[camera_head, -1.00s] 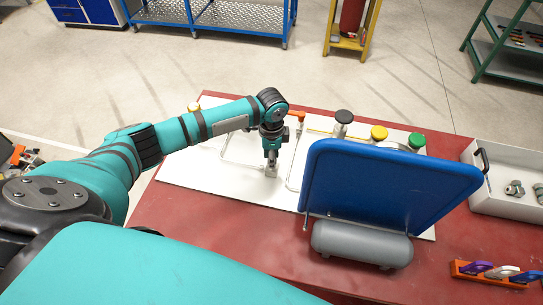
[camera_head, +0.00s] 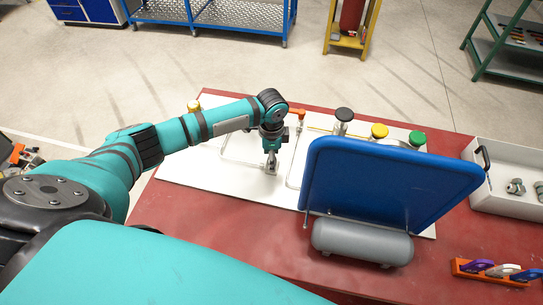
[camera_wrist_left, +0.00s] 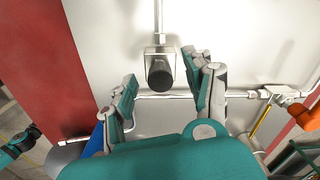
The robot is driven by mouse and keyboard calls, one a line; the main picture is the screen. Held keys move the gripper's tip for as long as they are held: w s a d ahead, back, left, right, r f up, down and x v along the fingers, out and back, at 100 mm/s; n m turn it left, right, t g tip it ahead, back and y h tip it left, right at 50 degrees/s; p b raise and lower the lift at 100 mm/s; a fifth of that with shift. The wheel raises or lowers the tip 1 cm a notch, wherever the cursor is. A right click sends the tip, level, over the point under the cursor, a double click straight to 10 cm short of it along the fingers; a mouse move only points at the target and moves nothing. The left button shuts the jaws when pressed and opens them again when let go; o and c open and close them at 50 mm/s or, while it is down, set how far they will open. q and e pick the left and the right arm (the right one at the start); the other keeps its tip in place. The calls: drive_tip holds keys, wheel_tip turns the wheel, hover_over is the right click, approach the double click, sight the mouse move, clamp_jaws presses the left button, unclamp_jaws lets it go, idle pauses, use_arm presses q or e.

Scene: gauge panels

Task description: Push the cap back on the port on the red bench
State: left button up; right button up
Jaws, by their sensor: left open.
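The red bench (camera_head: 180,215) carries a white panel (camera_head: 195,170) with pipes. On it is a small metal port block (camera_wrist_left: 160,48), seen in the left wrist view with a dark round cylinder (camera_wrist_left: 159,74) at its front. I cannot tell whether this cylinder is the cap or the port's own mouth. My left gripper (camera_head: 271,158) is over this block in the head view. In the wrist view its fingers (camera_wrist_left: 163,80) are spread, one on each side of the dark cylinder, with gaps showing. My right gripper is not in view.
A blue board (camera_head: 385,185) and a grey tank (camera_head: 362,243) stand right of the gripper. Black (camera_head: 344,115), yellow (camera_head: 379,131) and green (camera_head: 417,139) knobs rise behind. A white tray (camera_head: 500,195) and an orange rack (camera_head: 490,270) are at the right.

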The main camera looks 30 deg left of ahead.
use_arm(q)
drive_tip(key=shift+r, duration=0.1)
wheel_tip(320, 180, up, 12)
idle(0.4)
idle(0.5)
